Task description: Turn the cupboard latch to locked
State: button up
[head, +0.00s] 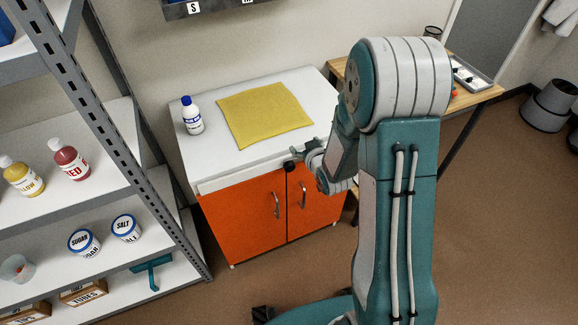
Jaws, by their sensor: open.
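The orange cupboard (244,222) stands under a white top, with two shut doors and a metal handle (276,205) on the left door and another (303,195) on the right door. My gripper (291,160) is at the upper front of the cupboard, close to where the doors meet. It is open, and I see nothing held in it. Dark tips show at its end. I cannot make out the latch; it may be behind my gripper or too small to tell. Whether my gripper touches the cupboard front cannot be told.
On the white top (215,92) are a yellow cloth (264,113) and a white bottle with a blue cap (192,116). A metal shelf (112,130) with bottles and tubs stands at the left. A wooden table (470,98) is behind my arm.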

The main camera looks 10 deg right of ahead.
jog(key=t+y, duration=0.2)
send_near(291, 169)
jog(key=w+r, duration=0.3)
jog(key=w, duration=0.2)
jog(key=s+f+t, duration=0.2)
jog(key=s+f, duration=0.3)
jog(key=shift+m, duration=0.4)
jog(key=x, duration=1.1)
jog(key=shift+a, duration=0.2)
jog(key=shift+d+r, duration=0.1)
grip_shut()
